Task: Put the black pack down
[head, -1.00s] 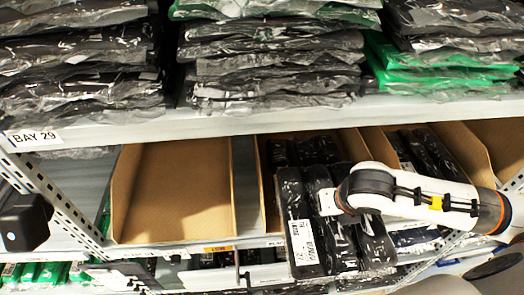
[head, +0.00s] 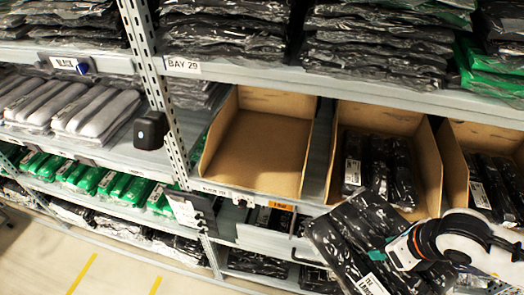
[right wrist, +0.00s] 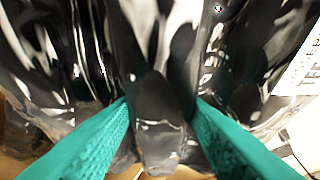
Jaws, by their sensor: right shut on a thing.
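The black pack (head: 350,235) is in clear plastic with a white label. It hangs at the lower right of the head view, in front of the bins. My right gripper (head: 380,256) is shut on it; its teal fingers pinch a fold of the dark wrapped pack (right wrist: 160,60) in the right wrist view. The pack is clear of the cardboard bins, tilted, with its lower end cut off by the frame. An empty cardboard bin (head: 262,152) stands on the shelf up and left of the pack. My left gripper is not in view.
The bin (head: 428,165) right of the empty one holds black packs; another bin (head: 456,170) stands beyond it. A metal upright (head: 165,95) and a dark box-like device (head: 150,130) are left of the empty bin. The shelf above is stacked with black and green packs.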

